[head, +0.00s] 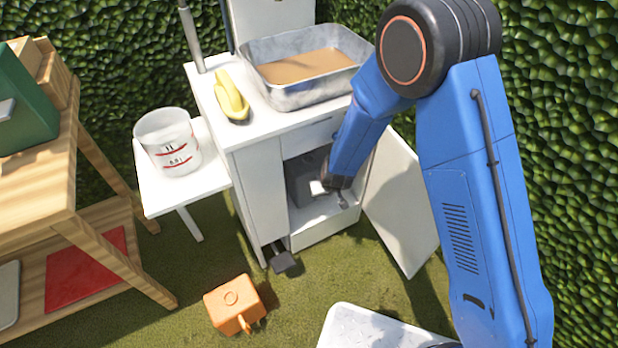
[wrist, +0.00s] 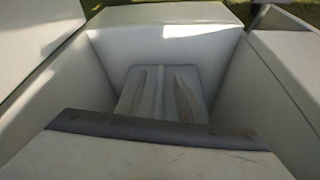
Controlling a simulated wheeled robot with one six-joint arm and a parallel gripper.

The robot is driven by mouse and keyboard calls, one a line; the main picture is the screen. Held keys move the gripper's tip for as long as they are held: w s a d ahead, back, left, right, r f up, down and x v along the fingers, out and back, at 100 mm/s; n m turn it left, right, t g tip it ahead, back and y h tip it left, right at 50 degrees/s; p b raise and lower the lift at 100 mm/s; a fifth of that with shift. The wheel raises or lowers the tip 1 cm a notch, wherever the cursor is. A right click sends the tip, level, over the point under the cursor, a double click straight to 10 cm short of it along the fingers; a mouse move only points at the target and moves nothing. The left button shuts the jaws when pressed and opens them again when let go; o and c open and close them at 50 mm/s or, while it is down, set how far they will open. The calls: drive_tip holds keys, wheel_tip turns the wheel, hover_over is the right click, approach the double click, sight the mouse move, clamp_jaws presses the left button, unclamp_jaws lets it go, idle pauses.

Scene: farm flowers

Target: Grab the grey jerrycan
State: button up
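The grey jerrycan (head: 302,182) is a dark boxy shape inside the open lower compartment of the white cabinet (head: 258,185). My gripper (head: 331,191) reaches into this compartment from the right, close beside the can. The arm and the shadow hide part of the can, and I cannot tell whether they touch. The wrist view shows pale grey walls, a grooved piece in the middle and a dark band across the lower part. I cannot make out the fingers clearly there or see whether they hold anything.
The cabinet door (head: 398,205) stands open at the right. An orange jerrycan (head: 236,304) lies on the grass in front. A bucket (head: 168,140) stands on the side shelf. A wooden bench (head: 60,222) is left.

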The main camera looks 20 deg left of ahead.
sight(321, 200)
drive_tip(key=shift+x, duration=1.7)
drive_tip(key=shift+r, duration=0.1)
clamp_jaws()
drive_tip(key=shift+a, duration=0.1)
